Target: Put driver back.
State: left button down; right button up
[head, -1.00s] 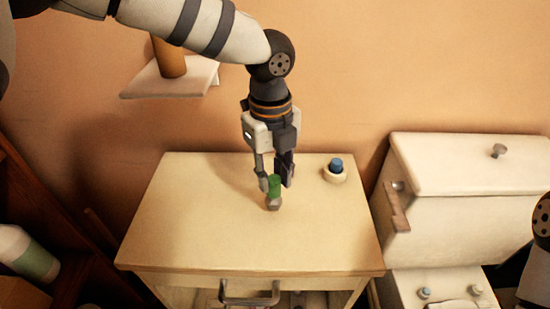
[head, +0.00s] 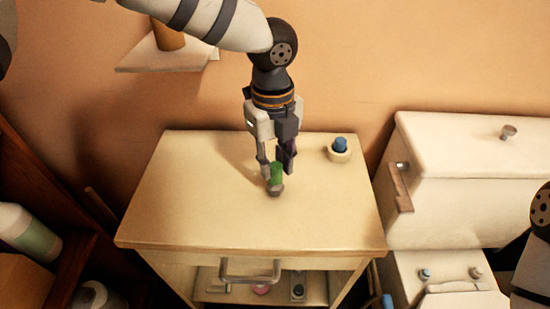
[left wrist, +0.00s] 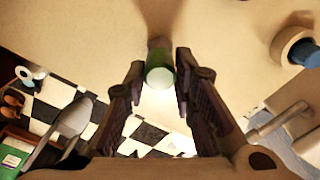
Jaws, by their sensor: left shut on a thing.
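The driver (head: 276,172), a short upright thing with a green handle and a grey lower end, is between the fingers of my left gripper (head: 276,168). The gripper points down over the cabinet top (head: 200,200) and is shut on the driver. The driver's grey end is at or just above the surface; I cannot tell whether it touches. In the left wrist view the green driver (left wrist: 160,72) shows between the fingertips (left wrist: 158,75). My right gripper is not in view; only part of the right arm shows at the right edge.
A pale ring with a blue thing in it (head: 339,150) stands at the cabinet top's back right. Below the handle (head: 250,274), an open shelf holds a pink thing (head: 262,289) and a dark thing (head: 297,287). A white toilet (head: 450,215) stands right. The top's left side is clear.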

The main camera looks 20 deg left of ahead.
pick_arm(q)
jog(key=shift+f, duration=0.25)
jog(key=c, duration=0.8)
grip_release()
jog(key=shift+r, duration=0.1)
jog(key=shift+r, duration=2.9)
jog(key=shift+f, duration=0.1)
